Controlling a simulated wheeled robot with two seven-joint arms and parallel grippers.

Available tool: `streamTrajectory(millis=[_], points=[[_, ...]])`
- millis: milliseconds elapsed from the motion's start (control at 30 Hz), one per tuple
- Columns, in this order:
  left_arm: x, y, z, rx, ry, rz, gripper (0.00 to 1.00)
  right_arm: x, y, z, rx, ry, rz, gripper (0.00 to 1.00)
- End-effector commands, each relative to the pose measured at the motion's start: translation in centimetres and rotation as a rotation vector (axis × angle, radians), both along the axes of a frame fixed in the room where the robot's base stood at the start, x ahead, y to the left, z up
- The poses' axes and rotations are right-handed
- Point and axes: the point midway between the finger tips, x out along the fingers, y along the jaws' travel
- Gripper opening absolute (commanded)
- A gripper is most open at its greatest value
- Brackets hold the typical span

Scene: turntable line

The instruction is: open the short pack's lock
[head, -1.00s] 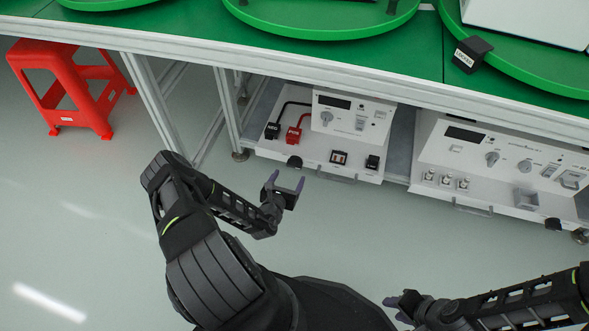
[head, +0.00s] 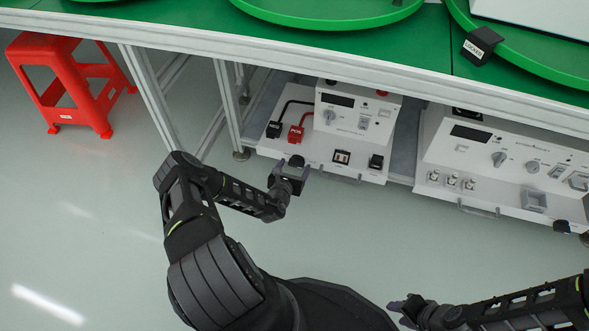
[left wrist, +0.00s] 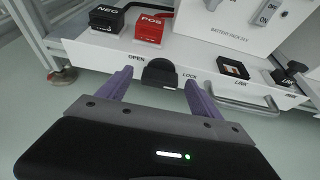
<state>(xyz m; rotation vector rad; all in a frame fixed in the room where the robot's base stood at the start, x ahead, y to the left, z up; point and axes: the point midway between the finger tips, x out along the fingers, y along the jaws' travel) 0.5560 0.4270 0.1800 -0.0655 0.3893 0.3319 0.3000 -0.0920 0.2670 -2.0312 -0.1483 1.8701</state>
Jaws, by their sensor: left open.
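The short white battery pack (head: 322,144) is on the shelf under the table, left of a longer white pack (head: 440,151). Its lock knob (left wrist: 159,72) is dark and rounded at the front edge, between the printed words OPEN and LOCK; it also shows in the head view (head: 297,160). I cannot tell which word the knob is turned to. My left gripper (head: 290,176) is open at the knob; in the left wrist view its purple fingers (left wrist: 158,78) appear on either side of it. Contact is not clear. My right gripper (head: 402,308) is low in the head view, away from both packs.
The short pack carries black NEG (left wrist: 105,18) and red POS (left wrist: 150,28) plugs, a link socket (left wrist: 232,67) and a front handle (left wrist: 258,108). The table's front edge (head: 250,62) overhangs the packs. A red stool (head: 45,48) stands left. The floor in front is clear.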

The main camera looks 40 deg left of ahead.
Motion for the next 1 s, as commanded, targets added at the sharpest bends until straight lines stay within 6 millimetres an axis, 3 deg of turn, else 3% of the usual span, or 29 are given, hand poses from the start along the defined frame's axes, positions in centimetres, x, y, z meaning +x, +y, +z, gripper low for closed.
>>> streamTrajectory(millis=[333,1000], points=[[0.53,0.17,-0.11,0.000,-0.001,0.000,0.75,0.08,0.04,-0.23,0.000,-0.002,0.000,0.36],[0.51,0.17,-0.12,0.000,-0.001,0.000,0.20,0.05,0.04,-0.25,0.000,-0.001,0.001,0.36]])
